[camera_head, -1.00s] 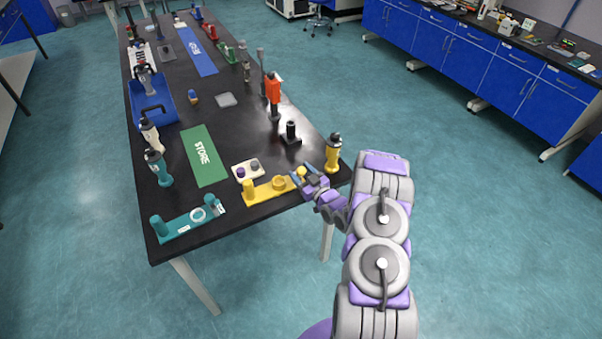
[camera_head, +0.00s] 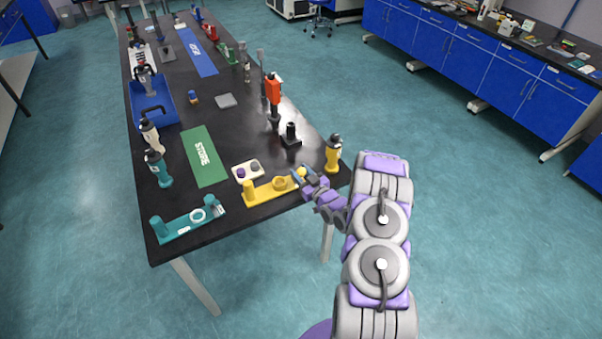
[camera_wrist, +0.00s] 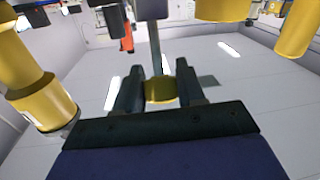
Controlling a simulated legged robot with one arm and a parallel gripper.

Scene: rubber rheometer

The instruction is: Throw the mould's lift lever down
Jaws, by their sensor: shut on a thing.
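A yellow fixture (camera_head: 265,193) lies at the table's near right edge, with an upright post at its left end and a ring-shaped cup in its middle. A yellow round knob (camera_head: 301,172) is at its right end. My gripper (camera_head: 303,175) is at this knob. In the wrist view, my gripper's dark fingers (camera_wrist: 159,88) stand on both sides of a yellow knob (camera_wrist: 160,91), shut on it. A grey bar (camera_wrist: 155,48) runs straight beyond the knob. The lever's lower end is hard to make out.
A yellow bottle (camera_head: 333,153) stands close right of my gripper. A white tray with round pieces (camera_head: 248,171) lies behind the fixture. A teal fixture (camera_head: 187,223) lies left, beside a green STORE mat (camera_head: 204,156). A black stand (camera_head: 291,135) is farther back.

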